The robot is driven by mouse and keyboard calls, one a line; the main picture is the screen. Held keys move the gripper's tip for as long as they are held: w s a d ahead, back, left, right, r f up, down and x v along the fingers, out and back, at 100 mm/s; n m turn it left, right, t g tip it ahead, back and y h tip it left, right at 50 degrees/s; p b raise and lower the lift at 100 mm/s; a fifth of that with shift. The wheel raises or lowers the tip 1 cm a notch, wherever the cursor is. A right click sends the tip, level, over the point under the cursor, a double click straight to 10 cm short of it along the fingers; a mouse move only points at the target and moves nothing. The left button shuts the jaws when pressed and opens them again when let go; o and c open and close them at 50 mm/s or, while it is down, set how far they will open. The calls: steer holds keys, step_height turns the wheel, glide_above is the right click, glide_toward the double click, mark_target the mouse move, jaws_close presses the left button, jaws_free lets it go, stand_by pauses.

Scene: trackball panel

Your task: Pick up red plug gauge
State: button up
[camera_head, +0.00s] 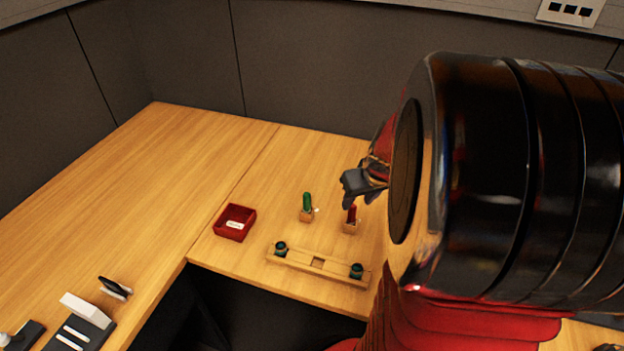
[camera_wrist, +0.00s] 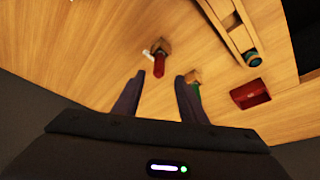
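The red plug gauge (camera_head: 352,214) stands upright in a small wooden block (camera_head: 350,228) on the table. In the wrist view the red gauge (camera_wrist: 159,64) shows beyond the fingertips, roughly ahead of the gap between them. My gripper (camera_head: 365,186) is above and close to the gauge in the head view. In the wrist view my gripper (camera_wrist: 160,75) has its two dark fingers apart with nothing between them. A green plug gauge (camera_head: 307,201) stands in its own block to the left; it is partly hidden behind a finger in the wrist view (camera_wrist: 195,90).
A red tray (camera_head: 235,222) with a white label sits at the left. A wooden fixture (camera_head: 318,264) with two dark round pieces lies near the front edge. A white-and-dark device (camera_head: 86,310) stands at the lower left. The table's back left is clear.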

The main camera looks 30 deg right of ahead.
mark_target(354, 208)
steer(key=shift+x, duration=1.15)
steer(key=shift+f, duration=0.1)
steer(key=shift+x, duration=2.5)
steer(key=shift+d, duration=0.15)
steer(key=shift+c, duration=0.2)
jaws_close()
